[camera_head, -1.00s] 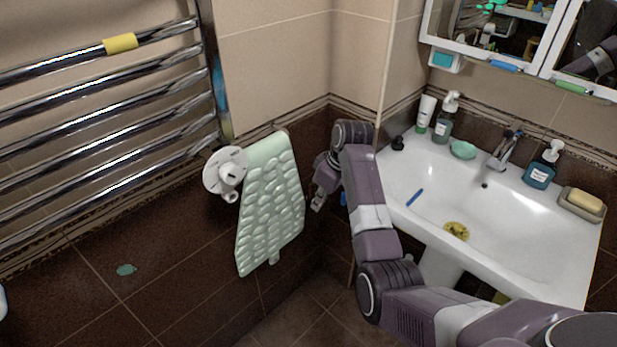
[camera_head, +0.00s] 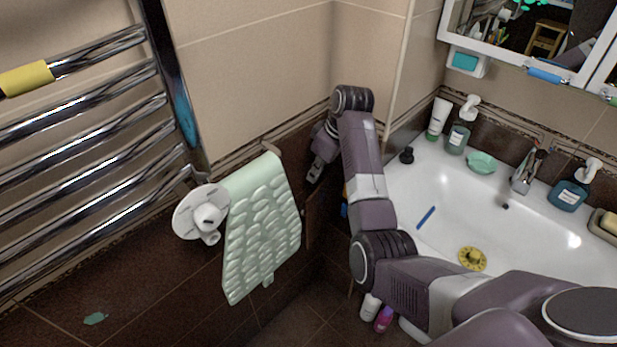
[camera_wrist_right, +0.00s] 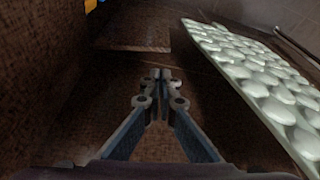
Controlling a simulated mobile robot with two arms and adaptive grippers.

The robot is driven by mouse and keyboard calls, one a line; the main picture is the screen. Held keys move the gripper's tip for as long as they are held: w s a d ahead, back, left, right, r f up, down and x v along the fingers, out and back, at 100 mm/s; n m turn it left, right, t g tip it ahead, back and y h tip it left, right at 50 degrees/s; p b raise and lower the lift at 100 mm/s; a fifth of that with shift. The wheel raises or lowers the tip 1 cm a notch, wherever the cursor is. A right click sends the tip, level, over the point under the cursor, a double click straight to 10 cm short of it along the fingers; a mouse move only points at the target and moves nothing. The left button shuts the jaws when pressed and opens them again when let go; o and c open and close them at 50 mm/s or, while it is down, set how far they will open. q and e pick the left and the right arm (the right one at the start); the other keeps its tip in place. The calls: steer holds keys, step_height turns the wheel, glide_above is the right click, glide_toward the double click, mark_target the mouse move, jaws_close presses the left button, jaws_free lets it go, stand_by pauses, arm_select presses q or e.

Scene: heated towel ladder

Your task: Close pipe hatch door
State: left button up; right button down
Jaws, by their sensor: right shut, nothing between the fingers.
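A dark brown tiled panel, which looks like the pipe hatch door (camera_head: 316,214), is in the corner below my right gripper, between the mint bath mat and my arm. It blends with the dark wall tiles, and I cannot tell its exact angle. In the right wrist view a brown panel with a straight lower edge (camera_wrist_right: 136,34) lies beyond the fingertips and looks like the same door. My right gripper (camera_head: 316,172) points down into the corner. Its fingers (camera_wrist_right: 161,76) are together and empty, apart from the panel. My left gripper is not in view.
The mint bath mat (camera_head: 262,225) hangs just left of my right gripper, and also shows in the wrist view (camera_wrist_right: 262,75). The white sink (camera_head: 450,200) is to the right of my arm. A chrome towel ladder (camera_head: 80,140) is at left. Bottles (camera_head: 370,306) stand on the floor.

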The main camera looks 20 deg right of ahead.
glide_above(308, 200)
step_height(308, 200, down, 5)
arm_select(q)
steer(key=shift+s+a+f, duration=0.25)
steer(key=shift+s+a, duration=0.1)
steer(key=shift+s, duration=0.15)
arm_select(e)
steer(key=x, duration=0.3)
steer(key=shift+w+d+f, duration=0.1)
steer(key=shift+w+f, duration=0.1)
steer(key=shift+f, duration=0.1)
